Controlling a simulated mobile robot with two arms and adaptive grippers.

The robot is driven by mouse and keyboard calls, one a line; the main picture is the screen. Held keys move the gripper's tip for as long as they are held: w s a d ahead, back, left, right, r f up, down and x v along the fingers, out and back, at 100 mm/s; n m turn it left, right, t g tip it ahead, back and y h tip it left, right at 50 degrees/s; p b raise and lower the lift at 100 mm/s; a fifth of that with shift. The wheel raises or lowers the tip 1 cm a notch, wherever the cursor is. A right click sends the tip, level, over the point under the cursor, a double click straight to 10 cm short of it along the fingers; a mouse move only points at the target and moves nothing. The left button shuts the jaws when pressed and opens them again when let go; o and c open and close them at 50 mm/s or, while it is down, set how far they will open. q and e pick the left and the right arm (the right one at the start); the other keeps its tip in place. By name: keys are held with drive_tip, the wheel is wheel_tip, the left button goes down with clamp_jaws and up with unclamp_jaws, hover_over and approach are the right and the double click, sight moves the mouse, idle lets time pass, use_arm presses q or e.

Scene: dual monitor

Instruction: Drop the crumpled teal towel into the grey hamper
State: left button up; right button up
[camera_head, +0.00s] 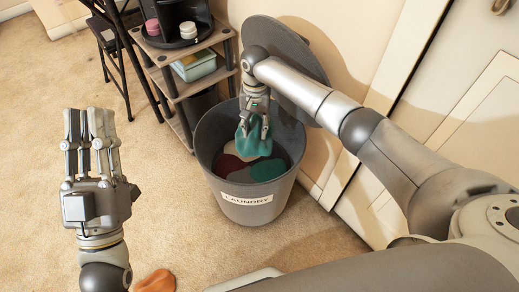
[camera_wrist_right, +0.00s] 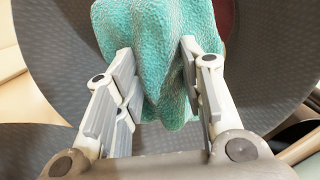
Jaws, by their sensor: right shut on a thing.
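The grey hamper (camera_head: 245,205) stands on the carpet with a "LAUNDRY" label on its front, and its round lid (camera_head: 288,47) is raised behind it. Several cloths lie inside, among them a dark red one (camera_head: 229,164) and a green one (camera_head: 268,169). My right gripper (camera_head: 255,132) reaches down inside the hamper's mouth and is shut on the crumpled teal towel (camera_head: 252,143). The right wrist view shows the towel (camera_wrist_right: 160,60) between both fingers. The towel hangs over the other cloths; I cannot tell if it touches them. My left gripper (camera_head: 88,125) is empty, fingers upright, left of the hamper.
A shelf unit (camera_head: 177,75) with cups and a box stands behind the hamper to the left. A white door (camera_head: 450,110) and wall are at the right. An orange cloth (camera_head: 157,281) lies on the floor near the front.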

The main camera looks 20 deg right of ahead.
idle(0.3)
drive_tip(key=o, duration=1.1)
drive_tip(key=shift+o, duration=0.2)
wheel_tip(320, 180, up, 10)
